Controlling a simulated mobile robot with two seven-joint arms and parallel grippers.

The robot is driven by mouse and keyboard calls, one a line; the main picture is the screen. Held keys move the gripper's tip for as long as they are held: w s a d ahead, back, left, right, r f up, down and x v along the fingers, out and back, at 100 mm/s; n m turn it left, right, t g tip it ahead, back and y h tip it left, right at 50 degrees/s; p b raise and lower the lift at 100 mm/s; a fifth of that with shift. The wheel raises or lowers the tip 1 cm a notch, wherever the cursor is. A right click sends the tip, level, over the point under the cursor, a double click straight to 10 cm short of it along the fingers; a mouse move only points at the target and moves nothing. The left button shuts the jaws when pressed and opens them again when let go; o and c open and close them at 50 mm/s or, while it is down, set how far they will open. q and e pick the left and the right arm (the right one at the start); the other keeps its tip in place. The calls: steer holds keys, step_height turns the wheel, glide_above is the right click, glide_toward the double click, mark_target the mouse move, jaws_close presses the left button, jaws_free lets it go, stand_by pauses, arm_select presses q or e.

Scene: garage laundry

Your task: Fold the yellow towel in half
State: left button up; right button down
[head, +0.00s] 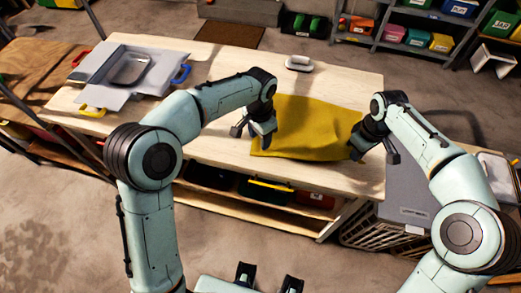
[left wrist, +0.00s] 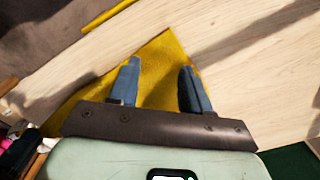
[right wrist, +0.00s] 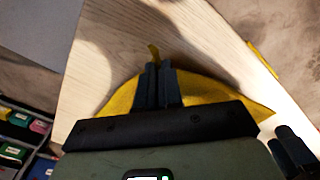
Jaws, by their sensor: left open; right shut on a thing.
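The yellow towel (head: 312,125) lies spread on the wooden table (head: 215,150), with its right side somewhat rumpled. My left gripper (head: 262,136) is at the towel's left edge. In the left wrist view my left gripper (left wrist: 160,85) has its fingers apart over a corner of the towel (left wrist: 165,62). My right gripper (head: 362,150) is at the towel's right edge near the front. In the right wrist view my right gripper (right wrist: 158,75) is shut on the towel (right wrist: 122,98), and a bit of cloth sticks out past the fingertips.
A small white object (head: 299,63) stands at the back edge. A grey hamper (head: 408,203) stands right of the table. Shelves with coloured bins (head: 418,37) are behind.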

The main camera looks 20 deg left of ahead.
mark_target(259, 152)
arm_select(q)
steer(key=shift+f, duration=2.7)
steer(key=shift+c, duration=0.3)
steer(key=shift+f, duration=0.1)
jaws_close()
steer(key=shift+r, duration=2.6)
